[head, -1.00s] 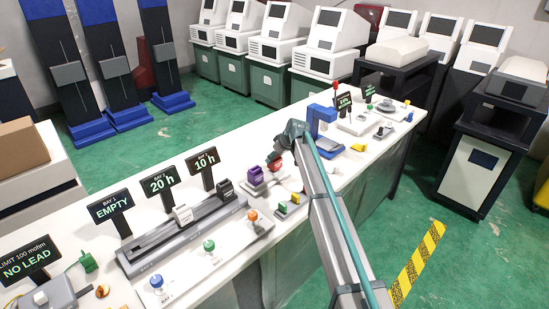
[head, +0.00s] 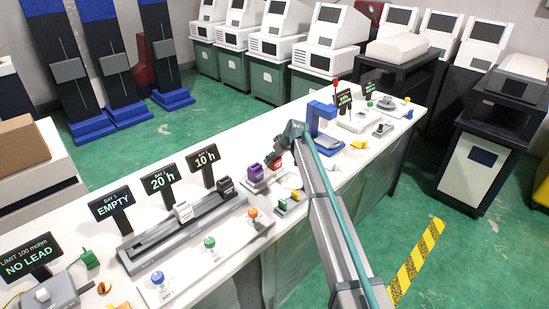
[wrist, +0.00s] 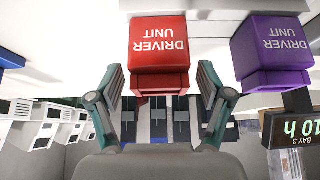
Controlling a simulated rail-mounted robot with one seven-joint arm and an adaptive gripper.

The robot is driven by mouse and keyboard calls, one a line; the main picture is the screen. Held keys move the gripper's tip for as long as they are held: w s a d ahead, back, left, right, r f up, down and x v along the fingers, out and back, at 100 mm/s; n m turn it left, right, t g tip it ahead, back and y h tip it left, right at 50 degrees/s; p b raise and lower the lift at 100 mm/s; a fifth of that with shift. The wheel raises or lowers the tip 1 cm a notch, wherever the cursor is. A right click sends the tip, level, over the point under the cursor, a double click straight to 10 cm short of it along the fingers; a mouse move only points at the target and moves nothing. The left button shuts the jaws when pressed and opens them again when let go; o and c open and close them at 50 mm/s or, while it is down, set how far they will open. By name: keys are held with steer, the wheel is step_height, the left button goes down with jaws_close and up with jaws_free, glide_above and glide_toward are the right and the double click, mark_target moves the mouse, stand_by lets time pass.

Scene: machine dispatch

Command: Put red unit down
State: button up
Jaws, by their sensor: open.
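The red driver unit (wrist: 158,45) stands on the white bench, upper middle in the wrist view, with its lettering upside down in the picture. It also shows small beside the purple unit in the head view (head: 272,163). My gripper (wrist: 160,72) is open, with one finger on each side of the red unit and visible gaps between fingers and unit. In the head view my gripper (head: 282,148) is small and partly hidden by my arm, right by the red unit.
The purple driver unit (wrist: 270,50) stands close beside the red one. The Bay 3 "10 h" sign (wrist: 291,130) is near it. A grey rail (head: 180,225) with white and black units lies left. A blue frame (head: 320,118) stands behind my arm.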

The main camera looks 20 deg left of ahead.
steer(key=b+v, duration=0.2)
steer(key=v, duration=1)
steer(key=shift+r+b, duration=0.15)
steer(key=shift+b, duration=0.25)
steer(key=shift+r, duration=0.1)
